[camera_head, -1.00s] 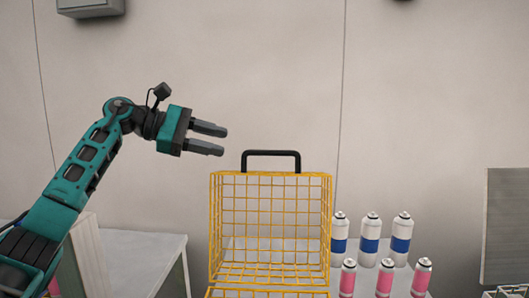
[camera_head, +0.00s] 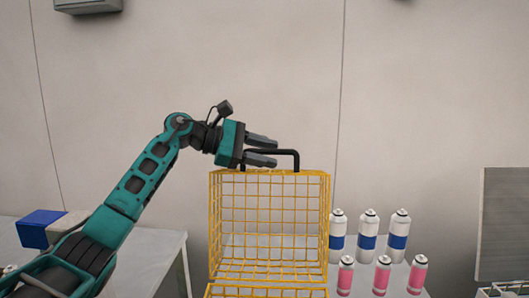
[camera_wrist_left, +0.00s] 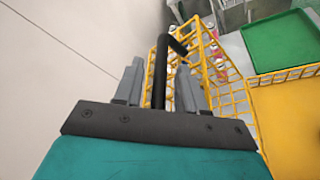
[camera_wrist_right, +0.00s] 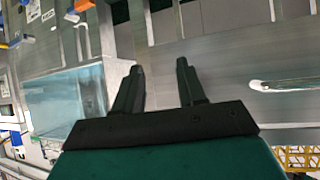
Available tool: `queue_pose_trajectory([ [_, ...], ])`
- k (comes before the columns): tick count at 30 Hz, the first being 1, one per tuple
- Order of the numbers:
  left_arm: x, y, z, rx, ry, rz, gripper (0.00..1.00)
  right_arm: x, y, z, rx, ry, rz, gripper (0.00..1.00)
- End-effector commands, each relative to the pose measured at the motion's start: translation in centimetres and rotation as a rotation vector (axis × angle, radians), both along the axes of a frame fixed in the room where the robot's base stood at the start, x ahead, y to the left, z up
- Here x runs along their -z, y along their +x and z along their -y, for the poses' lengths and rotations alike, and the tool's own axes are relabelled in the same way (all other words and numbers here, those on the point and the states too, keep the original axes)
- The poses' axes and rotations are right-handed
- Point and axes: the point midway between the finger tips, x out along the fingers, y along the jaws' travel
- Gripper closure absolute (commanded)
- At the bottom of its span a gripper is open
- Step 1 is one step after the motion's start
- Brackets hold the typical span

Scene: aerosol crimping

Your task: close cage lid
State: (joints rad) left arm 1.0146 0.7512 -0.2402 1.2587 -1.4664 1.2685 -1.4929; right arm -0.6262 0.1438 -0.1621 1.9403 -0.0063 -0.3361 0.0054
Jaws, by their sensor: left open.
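The yellow wire cage (camera_head: 268,235) stands in the middle of the head view, its lid raised upright. A black handle (camera_head: 297,155) is on the lid's top edge. My left gripper (camera_head: 277,151) is open at the handle, reaching in from the left. In the left wrist view the black handle (camera_wrist_left: 160,65) lies between the two open fingers of my left gripper (camera_wrist_left: 160,85); contact with them cannot be made out. My right gripper (camera_wrist_right: 160,80) shows only in its wrist view, open with nothing between its fingers, away from the cage.
White cans with blue bands (camera_head: 368,235) and pink cans (camera_head: 382,277) stand to the right of the cage. A grey table (camera_head: 150,255) is on the left, with a blue and white box (camera_head: 38,228). A grey panel (camera_head: 503,225) stands at far right.

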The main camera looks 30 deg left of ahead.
Motion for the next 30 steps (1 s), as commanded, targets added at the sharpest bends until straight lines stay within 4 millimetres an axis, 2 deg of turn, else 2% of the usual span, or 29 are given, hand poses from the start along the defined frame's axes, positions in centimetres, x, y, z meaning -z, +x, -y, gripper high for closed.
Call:
queue_pose_trajectory([
  [2,0.0,-0.01,-0.01,0.0,0.0,0.0,0.62,0.01,-0.01,0.0,0.0,0.0,0.0,0.6],
  [14,-0.02,-0.02,-0.04,0.0,0.0,0.0,1.0,0.0,0.01,-0.02,0.0,0.0,0.0,0.6],
  [30,-0.12,0.01,-0.04,0.0,0.0,0.001,1.0,-0.03,0.04,-0.05,-0.001,0.001,0.001,0.6],
])
